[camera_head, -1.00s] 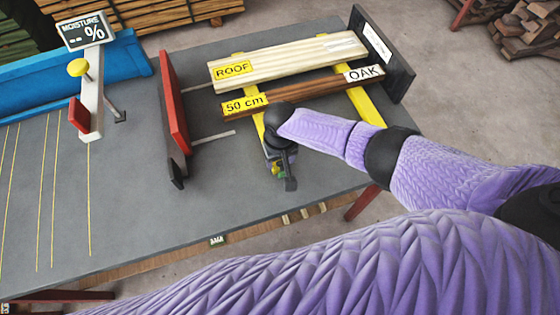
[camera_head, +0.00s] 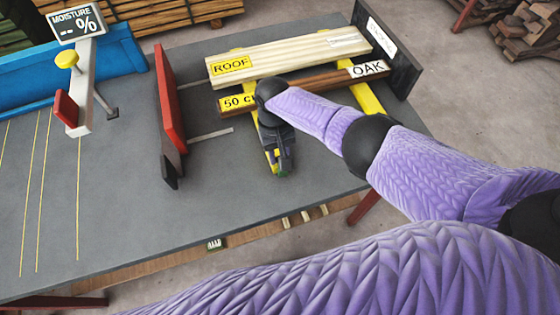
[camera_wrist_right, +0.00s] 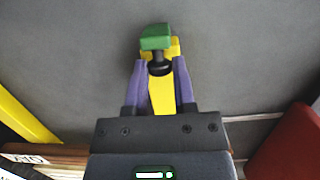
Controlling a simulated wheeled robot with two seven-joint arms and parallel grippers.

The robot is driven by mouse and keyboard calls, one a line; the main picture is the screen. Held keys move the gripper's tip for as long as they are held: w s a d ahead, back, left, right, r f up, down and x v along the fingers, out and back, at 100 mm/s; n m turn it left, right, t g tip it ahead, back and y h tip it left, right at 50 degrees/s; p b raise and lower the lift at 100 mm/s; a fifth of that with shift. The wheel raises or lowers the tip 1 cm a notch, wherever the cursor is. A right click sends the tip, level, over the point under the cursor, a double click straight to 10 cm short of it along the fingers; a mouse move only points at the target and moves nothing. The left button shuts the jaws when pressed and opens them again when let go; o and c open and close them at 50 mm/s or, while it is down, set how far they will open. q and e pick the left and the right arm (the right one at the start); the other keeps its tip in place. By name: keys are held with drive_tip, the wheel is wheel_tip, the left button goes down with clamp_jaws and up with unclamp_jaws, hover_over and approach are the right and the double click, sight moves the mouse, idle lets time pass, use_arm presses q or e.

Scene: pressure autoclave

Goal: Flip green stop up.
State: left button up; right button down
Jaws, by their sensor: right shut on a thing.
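The green stop (camera_wrist_right: 155,38) is a small green block with a dark round part under it, at the end of a yellow rail (camera_wrist_right: 161,92). In the head view a small bit of green stop (camera_head: 283,173) shows at the near end of the left yellow rail (camera_head: 254,117). My right gripper (camera_head: 277,163) is over that rail end and hides most of it. In the right wrist view the fingers of my right gripper (camera_wrist_right: 159,68) straddle the rail and close around the base of the stop, with the green block at their tips. My left gripper is out of view.
A pale board labelled ROOF (camera_head: 285,57) and a brown board labelled OAK (camera_head: 320,88) lie across the yellow rails. A red-faced plate (camera_head: 170,98) stands to the left, a dark plate (camera_head: 385,45) to the right. The grey table front (camera_head: 120,240) is clear.

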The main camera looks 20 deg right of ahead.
drive_tip(key=shift+w+f+g+b, duration=0.2)
drive_tip(key=shift+f+g+b, duration=0.2)
drive_tip(key=shift+f+b, duration=0.2)
drive_tip(key=shift+r, duration=0.3)
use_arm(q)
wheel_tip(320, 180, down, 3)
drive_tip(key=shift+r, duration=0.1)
use_arm(e)
drive_tip(key=shift+r, duration=0.1)
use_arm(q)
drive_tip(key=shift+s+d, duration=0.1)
use_arm(e)
drive_tip(key=shift+c, duration=2.4)
unclamp_jaws()
drive_tip(key=shift+w, duration=0.1)
use_arm(q)
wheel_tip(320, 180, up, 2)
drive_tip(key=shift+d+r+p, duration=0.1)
drive_tip(key=shift+p, duration=0.85)
use_arm(e)
drive_tip(key=v, duration=1)
drive_tip(key=shift+w, duration=0.15)
